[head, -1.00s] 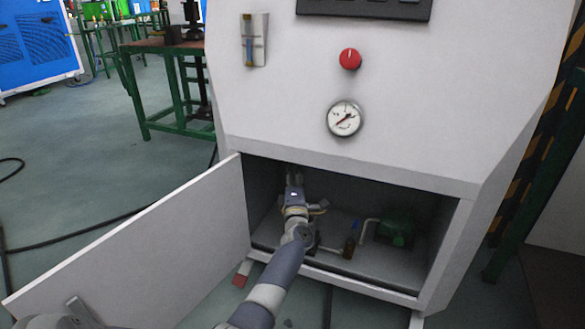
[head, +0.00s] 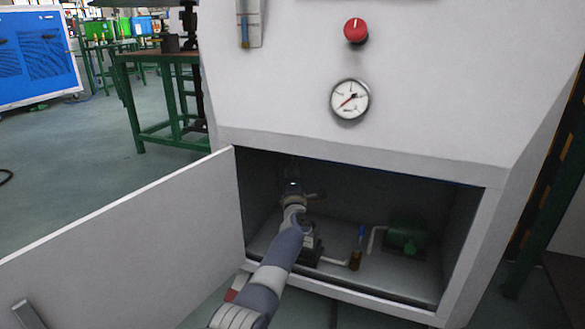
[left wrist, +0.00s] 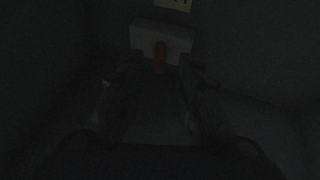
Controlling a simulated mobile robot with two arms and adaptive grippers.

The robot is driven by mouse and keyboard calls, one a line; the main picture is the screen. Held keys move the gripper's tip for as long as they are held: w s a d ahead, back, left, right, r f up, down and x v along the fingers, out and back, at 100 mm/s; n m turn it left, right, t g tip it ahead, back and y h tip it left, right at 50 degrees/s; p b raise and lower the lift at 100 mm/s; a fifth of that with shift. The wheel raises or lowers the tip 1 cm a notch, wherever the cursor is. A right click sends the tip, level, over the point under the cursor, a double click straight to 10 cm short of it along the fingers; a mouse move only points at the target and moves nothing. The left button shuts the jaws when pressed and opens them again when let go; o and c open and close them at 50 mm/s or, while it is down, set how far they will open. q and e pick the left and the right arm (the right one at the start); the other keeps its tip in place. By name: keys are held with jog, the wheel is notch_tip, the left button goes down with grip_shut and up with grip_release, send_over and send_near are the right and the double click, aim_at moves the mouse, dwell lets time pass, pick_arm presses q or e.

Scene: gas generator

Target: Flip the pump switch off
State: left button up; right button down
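The pump switch (left wrist: 160,52) shows in the dark left wrist view as a red lever on a pale box fixed to the cabinet's inner wall. My left gripper (left wrist: 160,75) is open, with one finger on each side, just below the box. The lever stands between the fingertips; I cannot tell whether they touch it. In the head view my left gripper (head: 291,168) is inside the open cabinet, near its back left, in shadow. The switch cannot be made out in the head view. My right gripper is not in view.
The cabinet door (head: 125,235) stands open to the left. A green pump (head: 405,236) with pipes sits on the cabinet floor at right. A pressure gauge (head: 350,99) and red knob (head: 356,31) are on the panel above. A yellow label (left wrist: 173,4) is above the switch box.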

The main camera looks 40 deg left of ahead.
pick_arm(q)
jog(key=shift+b+x, duration=1.05)
jog(key=shift+x, duration=0.6)
grip_shut()
